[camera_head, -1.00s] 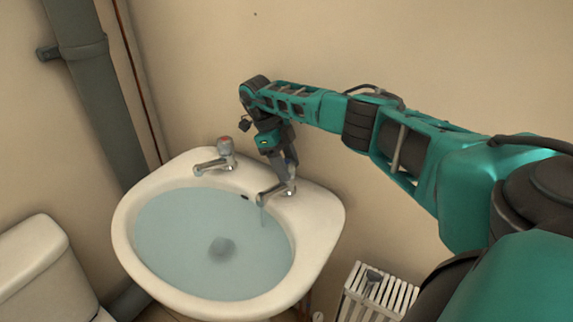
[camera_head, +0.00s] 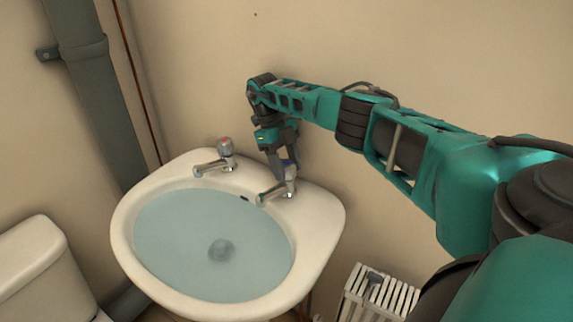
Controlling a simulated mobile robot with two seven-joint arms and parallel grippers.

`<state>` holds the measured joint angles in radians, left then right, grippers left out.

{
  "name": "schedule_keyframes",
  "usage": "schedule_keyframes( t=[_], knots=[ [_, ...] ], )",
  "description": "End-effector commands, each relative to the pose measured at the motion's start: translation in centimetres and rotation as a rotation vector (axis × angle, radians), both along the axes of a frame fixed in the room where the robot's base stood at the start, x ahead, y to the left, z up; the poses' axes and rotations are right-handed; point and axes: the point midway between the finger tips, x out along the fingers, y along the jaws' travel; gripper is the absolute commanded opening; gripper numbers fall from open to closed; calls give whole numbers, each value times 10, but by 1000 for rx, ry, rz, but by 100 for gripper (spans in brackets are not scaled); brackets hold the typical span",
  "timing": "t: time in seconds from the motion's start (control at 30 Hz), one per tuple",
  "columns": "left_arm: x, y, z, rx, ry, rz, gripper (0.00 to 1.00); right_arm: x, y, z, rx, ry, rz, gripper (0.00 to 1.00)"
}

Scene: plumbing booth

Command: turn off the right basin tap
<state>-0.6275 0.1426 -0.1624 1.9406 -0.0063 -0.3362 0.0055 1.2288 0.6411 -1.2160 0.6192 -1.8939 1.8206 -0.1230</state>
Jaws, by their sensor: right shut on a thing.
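The right basin tap (camera_head: 272,195) is a chrome tap on the right of the basin's back rim. No stream shows under its spout. My right gripper (camera_head: 287,172) comes down over this tap from above and is shut on its handle, where a little blue shows between the fingers. The fingers hide most of the handle. The left basin tap (camera_head: 222,157), chrome with a red mark on top, stands free on the back rim. The white basin (camera_head: 325,215) holds bluish water (camera_head: 180,240). My left gripper is not in view.
A white toilet cistern (camera_head: 35,255) stands at the lower left. A thick grey pipe (camera_head: 95,90) runs down the wall at the left. A white radiator (camera_head: 380,295) is low at the right. The wall above the basin is bare.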

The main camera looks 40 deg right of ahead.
Motion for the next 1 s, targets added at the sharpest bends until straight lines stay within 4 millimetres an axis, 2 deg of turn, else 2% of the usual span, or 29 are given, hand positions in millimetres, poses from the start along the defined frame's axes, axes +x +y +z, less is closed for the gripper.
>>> schedule_keyframes(
  t=[0.1,0.13,0.37,0.67,0.77,1.0],
  knots=[
    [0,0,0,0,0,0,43,-1,-1,0,-1,5,-3,21],
    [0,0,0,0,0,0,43,-1,-1,0,-1,5,-3,53],
    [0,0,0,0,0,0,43,-1,-1,0,-1,4,-1,75],
    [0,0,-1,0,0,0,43,1,0,2,0,1,1,76],
    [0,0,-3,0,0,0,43,5,0,11,0,0,0,76],
    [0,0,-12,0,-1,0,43,21,2,49,-1,0,-2,76]
  ],
)
